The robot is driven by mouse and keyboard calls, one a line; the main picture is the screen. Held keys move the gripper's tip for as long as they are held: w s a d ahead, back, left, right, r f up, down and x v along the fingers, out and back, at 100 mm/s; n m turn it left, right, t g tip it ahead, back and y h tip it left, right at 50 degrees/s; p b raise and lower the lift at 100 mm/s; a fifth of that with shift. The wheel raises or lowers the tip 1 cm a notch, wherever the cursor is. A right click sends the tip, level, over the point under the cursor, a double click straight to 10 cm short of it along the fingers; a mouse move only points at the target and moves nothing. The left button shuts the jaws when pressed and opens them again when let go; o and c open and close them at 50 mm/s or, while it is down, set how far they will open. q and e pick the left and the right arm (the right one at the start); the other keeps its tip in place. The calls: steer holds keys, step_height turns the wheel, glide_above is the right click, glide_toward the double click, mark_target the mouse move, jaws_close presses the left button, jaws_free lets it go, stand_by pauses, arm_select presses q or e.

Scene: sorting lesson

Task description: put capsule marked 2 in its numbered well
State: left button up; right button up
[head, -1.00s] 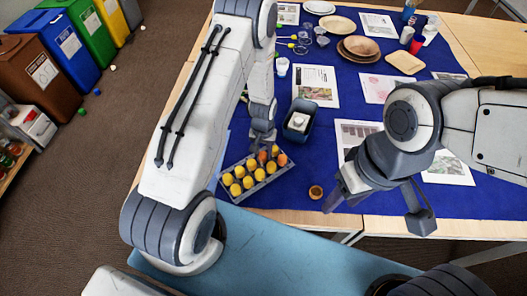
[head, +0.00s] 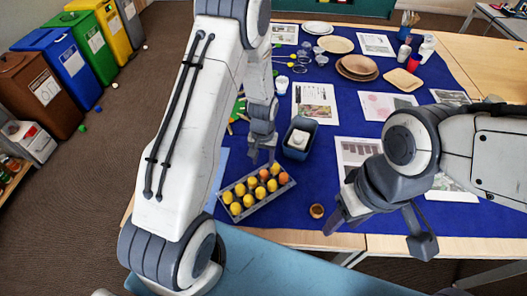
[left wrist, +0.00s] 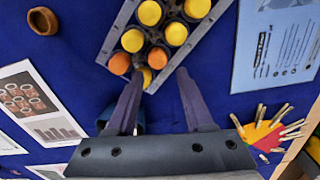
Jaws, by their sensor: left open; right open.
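A grey tray of round wells (head: 238,216) stands on the blue cloth, holding several yellow capsules (head: 236,208) and orange ones (head: 283,178). The tray also shows in the left wrist view (left wrist: 108,45). I cannot read any number on the capsules or wells, so I cannot tell which capsule is marked 2. My left gripper (head: 263,162) is open and empty, just beyond the tray's far end. In the left wrist view its fingertips (left wrist: 160,71) point at the tray's end, near the orange capsules. My right gripper (head: 378,236) is open and empty, right of the tray.
A small round wooden cup (head: 317,210) stands right of the tray. A blue bin (head: 297,153) with a white thing inside stands behind it, close to my left gripper. Printed sheets (head: 315,104) and wooden plates (head: 357,68) lie farther back. Clear cloth lies between tray and cup.

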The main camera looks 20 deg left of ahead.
arm_select(q)
steer(key=s+d+r+m, duration=0.2)
steer(key=s+d+r, duration=0.35)
steer(key=r, duration=0.35)
steer(key=s+d+r+m, duration=0.35)
steer(key=d+r, duration=0.25)
steer(key=r, duration=0.3)
steer(key=s+d+r+m, duration=0.1)
steer(key=s+r, duration=0.1)
steer(key=s, duration=0.5)
steer(key=s+d+r+m+h, duration=0.1)
steer(key=s+r+m, duration=0.1)
steer(key=s, duration=0.5)
steer(key=shift+s+d+r+b, duration=0.3)
steer(key=shift+s+d+r, duration=0.1)
steer(key=shift+r, duration=0.15)
steer(key=shift+m, duration=0.25)
